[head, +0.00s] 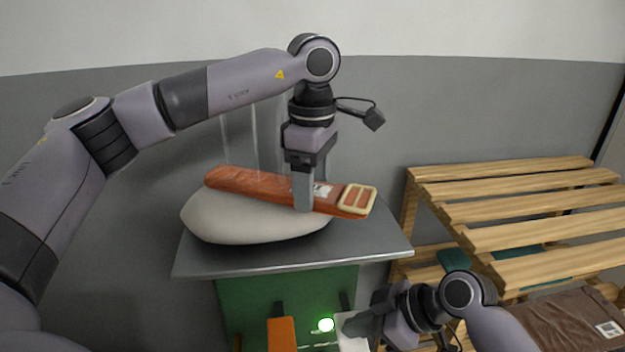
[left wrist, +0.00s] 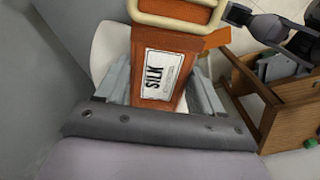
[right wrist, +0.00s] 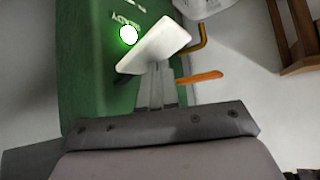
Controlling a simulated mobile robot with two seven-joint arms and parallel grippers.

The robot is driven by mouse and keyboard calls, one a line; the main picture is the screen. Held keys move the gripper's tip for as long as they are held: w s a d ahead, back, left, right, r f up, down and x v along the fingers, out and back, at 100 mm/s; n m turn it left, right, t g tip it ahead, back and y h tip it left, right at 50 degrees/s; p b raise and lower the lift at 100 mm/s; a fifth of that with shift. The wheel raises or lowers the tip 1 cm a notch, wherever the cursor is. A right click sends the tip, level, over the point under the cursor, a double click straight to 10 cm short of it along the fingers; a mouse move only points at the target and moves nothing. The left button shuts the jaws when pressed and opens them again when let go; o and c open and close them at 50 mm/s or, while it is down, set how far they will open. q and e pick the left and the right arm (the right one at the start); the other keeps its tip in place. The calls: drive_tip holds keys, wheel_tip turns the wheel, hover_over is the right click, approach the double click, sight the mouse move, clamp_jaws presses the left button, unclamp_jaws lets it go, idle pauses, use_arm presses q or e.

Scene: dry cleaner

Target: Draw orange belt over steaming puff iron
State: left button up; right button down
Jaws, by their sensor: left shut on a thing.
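The orange belt (head: 255,184) lies slanted across the top of the white puff iron (head: 240,222), its right part reaching past the puff. It has a cream buckle (head: 357,200) at its right end and a white SILK label (left wrist: 161,70). My left gripper (head: 304,205) points down and is shut on the belt near the label; its fingers flank the belt in the left wrist view. Faint pale steam streaks rise behind the puff. My right gripper (right wrist: 158,72) has its fingers together at a white pedal (right wrist: 155,45), touching or very close to it.
The puff stands on a grey tabletop (head: 385,243) above a green cabinet (head: 290,290) with a lit green light (head: 326,325). An orange pedal (head: 281,333) is left of the white one. A slatted wooden rack (head: 530,212) stands at the right, with a brown packaged item (head: 560,322) below.

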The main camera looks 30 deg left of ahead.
sight(331, 193)
use_arm(q)
drive_tip(key=shift+d+f, duration=0.1)
drive_tip(key=shift+f, duration=0.05)
use_arm(e)
drive_tip(key=shift+f, duration=0.1)
idle(0.3)
use_arm(q)
drive_tip(key=shift+w+d, duration=0.2)
drive_tip(key=shift+d, duration=1.25)
drive_tip(key=shift+a, duration=0.1)
drive_tip(key=shift+s+a, duration=0.15)
drive_tip(key=shift+a, duration=0.85)
drive_tip(key=shift+s+a, duration=0.2)
drive_tip(key=shift+a, duration=0.75)
drive_tip(key=shift+s+a, duration=0.15)
drive_tip(key=shift+a, duration=0.85)
use_arm(e)
drive_tip(key=shift+d, duration=0.1)
use_arm(q)
drive_tip(key=shift+r, duration=2.55)
use_arm(e)
wheel_tip(331, 193, up, 7)
